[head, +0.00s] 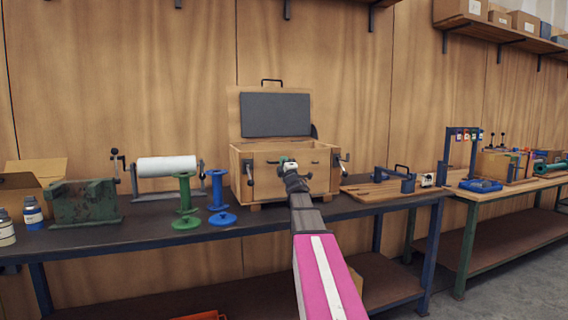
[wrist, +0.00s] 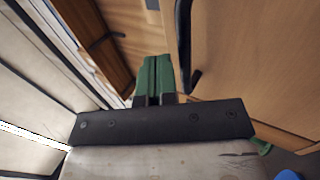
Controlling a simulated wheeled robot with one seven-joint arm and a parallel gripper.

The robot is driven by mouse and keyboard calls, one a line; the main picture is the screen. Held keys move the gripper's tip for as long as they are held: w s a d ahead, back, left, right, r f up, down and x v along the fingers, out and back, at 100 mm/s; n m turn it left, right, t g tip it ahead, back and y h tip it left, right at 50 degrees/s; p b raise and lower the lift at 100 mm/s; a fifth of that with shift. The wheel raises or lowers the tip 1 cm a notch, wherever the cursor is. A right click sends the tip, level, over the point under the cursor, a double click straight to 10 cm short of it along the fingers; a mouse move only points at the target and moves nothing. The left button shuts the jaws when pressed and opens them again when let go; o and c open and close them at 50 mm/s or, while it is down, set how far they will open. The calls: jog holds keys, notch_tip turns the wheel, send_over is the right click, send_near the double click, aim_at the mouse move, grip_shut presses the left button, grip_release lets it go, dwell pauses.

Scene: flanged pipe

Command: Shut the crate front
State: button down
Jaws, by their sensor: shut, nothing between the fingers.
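The wooden crate (head: 322,177) stands on the dark bench, its lid (head: 275,115) raised and showing a grey inner panel. Its front (head: 265,182) looks upright from the head view, with black levers at both sides; I cannot tell whether it sits fully flush. My gripper (head: 289,163) is in front of the crate, covering the middle of the front. In the wrist view, my gripper's green fingers (wrist: 154,75) are together and empty. A wooden panel (wrist: 245,65) with a black bar (wrist: 184,45) is just right of them; contact cannot be told.
Green (head: 186,200) and blue (head: 220,198) spools stand left of the crate, near a white roll (head: 167,166) on a stand. Bare bench top shows in front of the crate.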

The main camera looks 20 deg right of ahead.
jog(key=s+r, duration=0.3)
jog(key=s, duration=1)
jog(key=a+f+m+g+h, duration=0.15)
jog(key=f+m+g, duration=0.25)
jog(key=f, duration=0.7)
jog(key=s+a+f+m+g+h, duration=0.15)
jog(key=f+m+g, duration=0.25)
jog(key=f, duration=0.6)
jog(key=a+f+m+g+h, duration=0.15)
jog(key=f+m+g, duration=0.25)
jog(key=f, duration=0.7)
jog(key=s+a+f+m+g+y, duration=0.2)
jog(key=s+a+f+g, duration=0.4)
jog(key=s+f, duration=0.4)
jog(key=s+a+f+m+g+y, duration=0.2)
jog(key=s+a+f+m+g, duration=0.2)
jog(key=s+f, duration=0.7)
jog(key=a+f+g, duration=0.2)
jog(key=a+f, duration=0.1)
jog(key=shift+a, duration=0.2)
jog(key=shift+d+f, duration=0.1)
